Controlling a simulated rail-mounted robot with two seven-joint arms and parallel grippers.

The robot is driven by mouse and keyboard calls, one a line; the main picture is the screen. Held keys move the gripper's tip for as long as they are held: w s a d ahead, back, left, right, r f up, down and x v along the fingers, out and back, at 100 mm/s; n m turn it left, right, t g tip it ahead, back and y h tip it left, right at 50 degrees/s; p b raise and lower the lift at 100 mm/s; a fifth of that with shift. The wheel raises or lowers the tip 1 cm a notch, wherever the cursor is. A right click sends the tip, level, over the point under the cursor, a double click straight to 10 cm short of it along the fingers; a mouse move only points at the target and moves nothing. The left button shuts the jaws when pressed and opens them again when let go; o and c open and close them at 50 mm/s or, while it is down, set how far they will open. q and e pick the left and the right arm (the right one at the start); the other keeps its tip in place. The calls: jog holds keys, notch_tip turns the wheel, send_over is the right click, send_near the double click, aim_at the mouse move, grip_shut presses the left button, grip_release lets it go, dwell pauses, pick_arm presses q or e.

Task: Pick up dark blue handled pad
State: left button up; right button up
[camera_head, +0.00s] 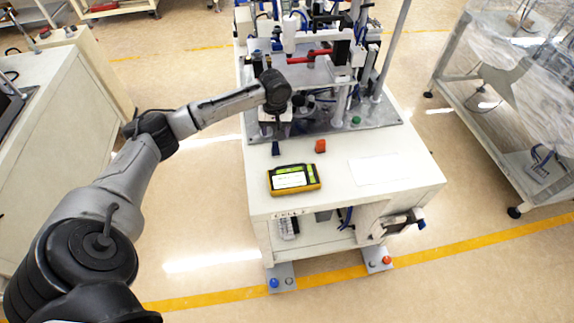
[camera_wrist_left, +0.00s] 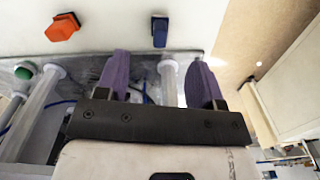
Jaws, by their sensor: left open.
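The dark blue handled pad (camera_head: 275,149) stands on the white top of the work cell, near its left edge in the head view. In the left wrist view the pad (camera_wrist_left: 160,31) is a small dark blue block, ahead of the fingertips and between their lines. My left gripper (camera_wrist_left: 160,60) is open, with two purple fingers apart and nothing between them. In the head view my left gripper (camera_head: 276,130) is small and partly hidden by its wrist, just behind the pad. The pad and fingers look apart. My right gripper is in neither view.
An orange block (camera_head: 320,146) stands right of the pad, with a yellow handheld device (camera_head: 294,180) in front. A white sheet (camera_head: 379,169) lies to the right. A metal machine plate (camera_head: 381,113) with posts and a green button (camera_head: 356,120) is behind.

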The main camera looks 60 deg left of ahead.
aim_at(275, 144)
pick_arm(q)
jog(key=shift+n, duration=0.7)
jog(key=f+b, duration=0.1)
jog(key=f, duration=0.1)
jog(key=a+f+b, duration=0.1)
jog(key=f, duration=0.2)
jog(key=w+a+f+b, duration=0.1)
jog(key=f, duration=0.1)
jog(key=shift+a+f, duration=0.15)
jog(key=shift+f, duration=0.1)
jog(key=shift+f+b, duration=0.55)
jog(key=shift+f, duration=0.2)
jog(key=shift+a+f+b, duration=0.15)
jog(key=shift+f+b, duration=0.6)
jog(key=shift+f, duration=1.15)
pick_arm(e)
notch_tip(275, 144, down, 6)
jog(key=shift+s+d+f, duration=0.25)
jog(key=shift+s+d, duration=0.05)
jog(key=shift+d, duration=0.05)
pick_arm(q)
jog(key=shift+c, duration=0.3)
jog(key=shift+c, duration=1.4)
jog(key=c, duration=0.7)
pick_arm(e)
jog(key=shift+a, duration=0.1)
